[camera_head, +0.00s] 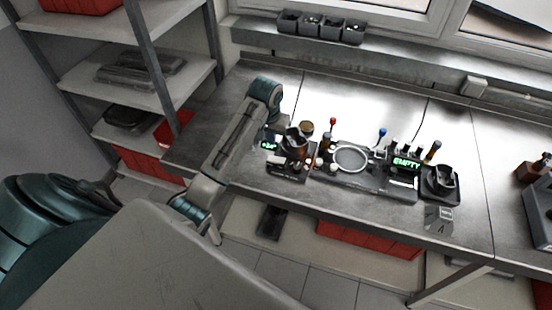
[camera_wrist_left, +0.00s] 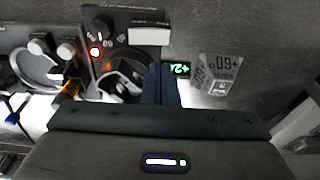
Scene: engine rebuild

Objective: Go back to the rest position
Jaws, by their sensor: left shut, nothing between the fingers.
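My left arm comes in from the left in the head view and reaches over the near left part of the metal workbench (camera_head: 215,135). My left gripper (camera_head: 271,128) is above the left end of the bench fixtures, beside a small green-lit display (camera_head: 268,145). In the left wrist view the fingers (camera_wrist_left: 161,82) are together with nothing between them. The display (camera_wrist_left: 177,69) shows just right of the fingertips, and a dark round holder (camera_wrist_left: 122,75) just left. My right gripper is in neither view.
A fixture tray with a pale ring (camera_head: 351,158) is right of the gripper, near an "EMPTY" display (camera_head: 407,163). A dark cup (camera_head: 441,179) stands further right. Shelves (camera_head: 150,85) rise at the left.

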